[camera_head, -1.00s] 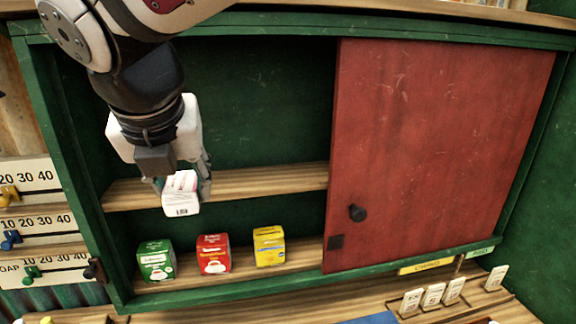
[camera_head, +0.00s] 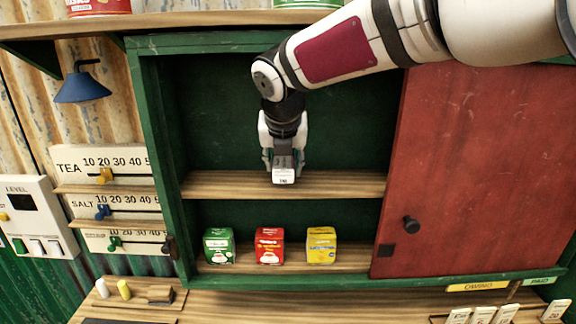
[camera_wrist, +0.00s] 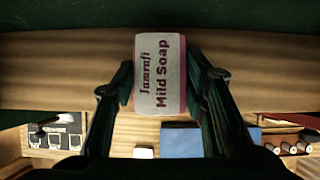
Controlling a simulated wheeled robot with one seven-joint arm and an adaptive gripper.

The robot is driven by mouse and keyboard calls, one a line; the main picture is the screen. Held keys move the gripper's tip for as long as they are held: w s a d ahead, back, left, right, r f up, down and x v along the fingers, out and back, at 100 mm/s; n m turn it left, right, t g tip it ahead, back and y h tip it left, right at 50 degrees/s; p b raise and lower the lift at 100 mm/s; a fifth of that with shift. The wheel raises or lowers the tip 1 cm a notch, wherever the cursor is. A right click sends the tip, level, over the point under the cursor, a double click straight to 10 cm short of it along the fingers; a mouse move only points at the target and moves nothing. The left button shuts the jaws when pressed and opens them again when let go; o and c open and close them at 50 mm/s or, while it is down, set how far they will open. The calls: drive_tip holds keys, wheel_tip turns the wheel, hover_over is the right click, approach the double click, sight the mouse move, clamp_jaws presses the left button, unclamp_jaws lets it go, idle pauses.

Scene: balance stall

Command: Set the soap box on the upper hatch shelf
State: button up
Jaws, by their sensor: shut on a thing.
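The soap box (camera_wrist: 160,75) is white with pink edges and reads "Mild Soap" in the wrist view. My gripper (camera_wrist: 160,88) is shut on it, one finger at each side. In the head view the soap box (camera_head: 283,176) shows as a small white end below my gripper (camera_head: 283,160). It appears at the upper hatch shelf (camera_head: 225,184), in front of or over its wooden board. I cannot tell whether the box touches the shelf.
Green (camera_head: 219,246), red (camera_head: 269,246) and yellow (camera_head: 321,246) boxes stand on the lower shelf. A red sliding door (camera_head: 480,170) covers the right side of the hatch. The upper shelf is bare on both sides of my gripper.

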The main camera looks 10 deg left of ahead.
drive_tip(key=shift+f, duration=0.65)
drive_tip(key=o, duration=1.2)
drive_tip(key=shift+f, duration=0.15)
drive_tip(key=shift+c, duration=0.2)
